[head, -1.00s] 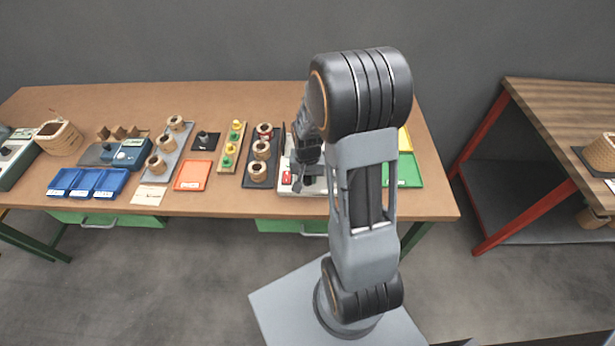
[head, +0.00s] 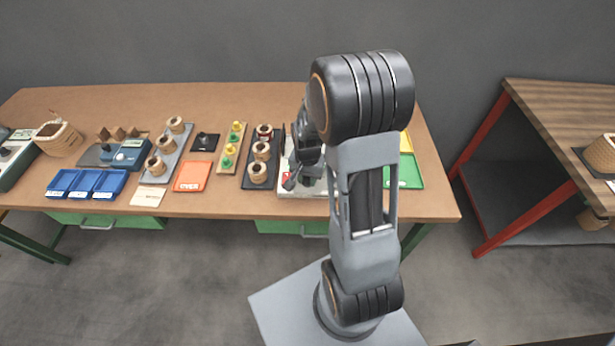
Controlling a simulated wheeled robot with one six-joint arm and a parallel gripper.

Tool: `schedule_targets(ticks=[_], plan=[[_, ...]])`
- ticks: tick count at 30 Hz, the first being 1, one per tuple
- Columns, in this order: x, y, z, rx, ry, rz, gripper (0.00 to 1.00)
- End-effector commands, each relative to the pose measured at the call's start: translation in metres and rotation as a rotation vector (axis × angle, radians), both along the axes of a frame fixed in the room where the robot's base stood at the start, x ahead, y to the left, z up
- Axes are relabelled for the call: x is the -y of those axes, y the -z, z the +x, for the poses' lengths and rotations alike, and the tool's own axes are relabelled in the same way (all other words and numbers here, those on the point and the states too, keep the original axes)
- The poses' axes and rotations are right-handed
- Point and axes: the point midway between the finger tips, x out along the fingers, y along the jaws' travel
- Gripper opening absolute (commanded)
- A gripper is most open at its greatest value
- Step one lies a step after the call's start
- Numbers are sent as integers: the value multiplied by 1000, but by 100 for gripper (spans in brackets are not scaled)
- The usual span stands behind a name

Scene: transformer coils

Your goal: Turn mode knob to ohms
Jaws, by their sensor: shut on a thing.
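A light-coloured instrument panel (head: 288,146) lies near the front edge of the brown table, mostly covered by my arm. My gripper (head: 300,178) is over the panel's left front part, pointing down. It is shut on what seems to be the mode knob, which the fingers hide. The knob's pointer and the mode marks cannot be read. A small bit of red shows beside the fingers.
A black tray (head: 249,178) with several coils stands just left of the panel. A green tray (head: 410,178) is to the right. An orange tray (head: 192,176) and blue bins (head: 88,183) lie further left.

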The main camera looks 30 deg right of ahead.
Motion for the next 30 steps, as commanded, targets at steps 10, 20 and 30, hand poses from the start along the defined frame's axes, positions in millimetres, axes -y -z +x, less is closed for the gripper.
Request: schedule_targets(ticks=[10,20,30], plan=[[0,0,0,1,0,0,54],[0,-10,1,4,0,-1,54],[0,-76,1,7,0,-1,54]])
